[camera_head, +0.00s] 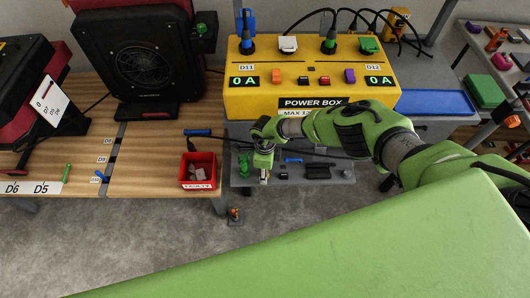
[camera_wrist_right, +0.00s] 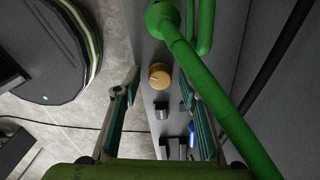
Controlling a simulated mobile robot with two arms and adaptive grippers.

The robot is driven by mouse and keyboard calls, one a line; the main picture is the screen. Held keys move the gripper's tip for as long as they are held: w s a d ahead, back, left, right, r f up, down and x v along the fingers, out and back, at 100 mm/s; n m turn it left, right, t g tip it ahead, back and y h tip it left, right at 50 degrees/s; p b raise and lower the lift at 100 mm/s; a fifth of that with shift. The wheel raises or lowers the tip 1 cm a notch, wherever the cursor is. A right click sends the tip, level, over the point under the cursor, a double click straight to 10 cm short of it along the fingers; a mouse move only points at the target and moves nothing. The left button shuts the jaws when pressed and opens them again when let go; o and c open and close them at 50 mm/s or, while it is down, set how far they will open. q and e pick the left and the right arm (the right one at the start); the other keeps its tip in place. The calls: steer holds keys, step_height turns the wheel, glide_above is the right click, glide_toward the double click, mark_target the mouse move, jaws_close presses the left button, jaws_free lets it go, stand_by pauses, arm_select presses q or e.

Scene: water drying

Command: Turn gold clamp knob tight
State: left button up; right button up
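The gold knob (camera_wrist_right: 159,76) is round and shows in the right wrist view, near the edge of a grey surface and below the green tubing (camera_wrist_right: 182,45). My right gripper (camera_wrist_right: 158,84) is open, with one finger on each side of the knob. I see gaps between the knob and both fingers, and no clear contact. In the head view my right gripper (camera_head: 264,174) points down over the front of the grey bench beneath the power box. I cannot make out the gold knob there. My left gripper is not in view.
The green tubing runs close along the right finger. A green item (camera_head: 244,165) stands just left of the gripper in the head view. A red bin (camera_head: 198,184) is farther left, and the yellow power box (camera_head: 310,80) is behind. Small dark blocks (camera_wrist_right: 162,110) sit near the knob.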

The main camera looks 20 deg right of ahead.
steer(key=n+b, duration=0.1)
steer(key=n, duration=0.8)
steer(key=shift+n+b, duration=0.3)
steer(key=n, duration=0.4)
steer(key=shift+n, duration=0.3)
steer(key=n, duration=0.5)
steer(key=shift+r, duration=0.1)
step_height(320, 180, up, 14)
steer(key=shift+n+p, duration=0.35)
steer(key=shift+n, duration=0.05)
steer(key=shift+f, duration=0.2)
